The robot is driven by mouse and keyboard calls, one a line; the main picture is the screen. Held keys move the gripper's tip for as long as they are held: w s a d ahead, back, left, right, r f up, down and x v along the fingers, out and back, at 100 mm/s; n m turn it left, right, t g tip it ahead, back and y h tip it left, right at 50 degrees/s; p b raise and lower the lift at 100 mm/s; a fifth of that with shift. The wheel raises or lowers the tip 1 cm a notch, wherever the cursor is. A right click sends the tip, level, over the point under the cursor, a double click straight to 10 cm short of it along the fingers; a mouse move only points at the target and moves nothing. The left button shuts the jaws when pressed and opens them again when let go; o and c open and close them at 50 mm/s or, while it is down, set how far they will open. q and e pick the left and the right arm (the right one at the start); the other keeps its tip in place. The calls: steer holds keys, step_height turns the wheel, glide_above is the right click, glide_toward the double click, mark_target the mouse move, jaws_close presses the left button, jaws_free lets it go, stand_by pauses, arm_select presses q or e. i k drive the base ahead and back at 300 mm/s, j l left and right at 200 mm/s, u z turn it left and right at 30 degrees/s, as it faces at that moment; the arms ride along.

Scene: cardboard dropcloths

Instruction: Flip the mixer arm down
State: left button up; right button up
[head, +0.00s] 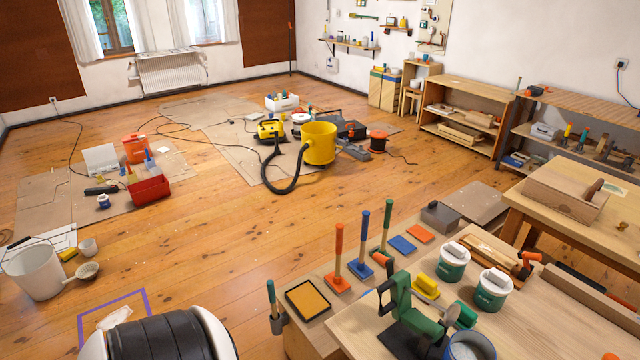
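A green machine, which looks like the mixer (422,322), stands on a dark base at the front of the wooden worktable (365,328), low in the head view. Its green upper part with a black loop handle (386,297) rises tilted to the upper left. A grey metal bowl or cup (470,345) is beside it at the bottom edge, partly cut off by the frame. I cannot tell how the mixer arm is hinged. Neither of my grippers is in view.
Two white-and-green tubs (491,291) stand right of the mixer, and a yellow block (425,284) is behind it. Upright orange (339,250), blue and green handles stand behind on the left. A toolbox (565,190) is on the right bench. Wooden floor is open at centre.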

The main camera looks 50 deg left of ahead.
mark_target(400, 305)
steer(key=u, duration=1.05)
steer(key=j+z, duration=0.1)
steer(key=z, duration=0.4)
steer(key=j+z, duration=0.45)
steer(key=j, duration=0.15)
steer(key=j+z, duration=0.45)
steer(key=j, duration=0.15)
steer(key=k+j, duration=0.1)
steer(key=j, duration=0.35)
steer(key=k+j+z, duration=0.1)
steer(key=j, duration=0.35)
steer(key=k+j, duration=0.15)
steer(key=j, duration=0.3)
steer(key=k+j+z, duration=0.1)
steer(key=j, duration=0.35)
steer(key=k+j, duration=0.2)
steer(key=j, duration=0.2)
steer(key=k+j+z, duration=0.1)
steer(key=j, duration=0.35)
steer(key=k+j, duration=0.2)
steer(key=j, duration=0.2)
steer(key=k+j+z, duration=0.1)
steer(key=j, duration=0.35)
